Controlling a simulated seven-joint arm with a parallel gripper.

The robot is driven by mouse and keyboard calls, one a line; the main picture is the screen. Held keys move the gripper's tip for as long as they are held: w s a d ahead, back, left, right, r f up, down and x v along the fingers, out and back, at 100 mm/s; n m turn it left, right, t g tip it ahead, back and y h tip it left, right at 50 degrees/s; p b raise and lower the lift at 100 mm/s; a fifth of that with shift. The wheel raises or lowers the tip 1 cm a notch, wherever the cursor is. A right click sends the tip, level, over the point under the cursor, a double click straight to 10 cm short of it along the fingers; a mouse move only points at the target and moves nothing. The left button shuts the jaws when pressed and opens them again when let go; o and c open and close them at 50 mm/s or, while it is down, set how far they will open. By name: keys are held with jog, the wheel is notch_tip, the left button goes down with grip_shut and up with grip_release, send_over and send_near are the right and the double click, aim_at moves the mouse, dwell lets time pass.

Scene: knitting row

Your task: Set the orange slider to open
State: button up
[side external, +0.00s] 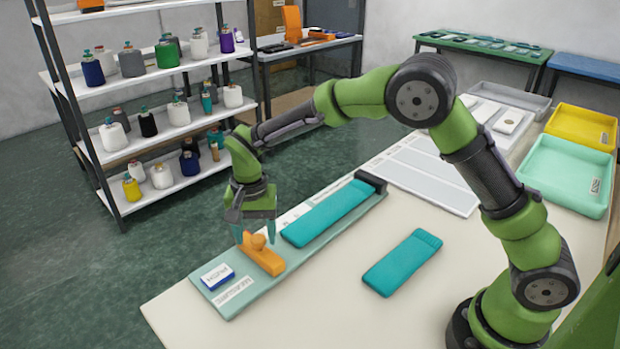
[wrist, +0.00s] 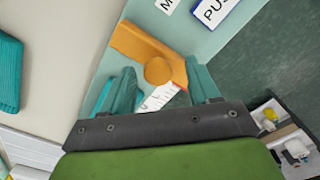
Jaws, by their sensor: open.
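The orange slider (side external: 262,255) with a round knob sits on a pale green board (side external: 236,301) near its front end. It also shows in the wrist view (wrist: 137,43), its knob (wrist: 158,71) just ahead of my fingertips. My gripper (side external: 256,232) is above the slider, pointing down, with teal fingers apart. In the wrist view the open gripper (wrist: 161,79) has one finger on each side near the knob; I cannot tell whether either finger touches it. A white scale strip with letters shows between the fingers, mostly hidden.
A teal knitted strip (side external: 327,212) lies on the board behind the slider, and another (side external: 402,262) lies on the table to the right. A blue-and-white block (side external: 217,276) marked PUSH stands at the board's front end. Trays (side external: 567,175) are at the far right.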

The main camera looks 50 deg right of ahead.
aim_at(263, 240)
notch_tip(263, 240, up, 16)
jog(key=shift+r, duration=0.25)
dwell(0.3)
jog(key=s+d+n+t, duration=0.1)
jog(key=s+d+t, duration=0.1)
jog(key=s+d, duration=0.2)
jog(key=s+d+n+t+y, duration=0.1)
jog(key=s+d, duration=0.3)
jog(key=s, duration=0.7)
jog(key=s+d+r+n+t+y, duration=0.1)
jog(key=s+d+n+t, duration=0.2)
jog(key=s, duration=0.5)
jog(key=shift+d+t, duration=0.45)
jog(key=shift+t, duration=0.15)
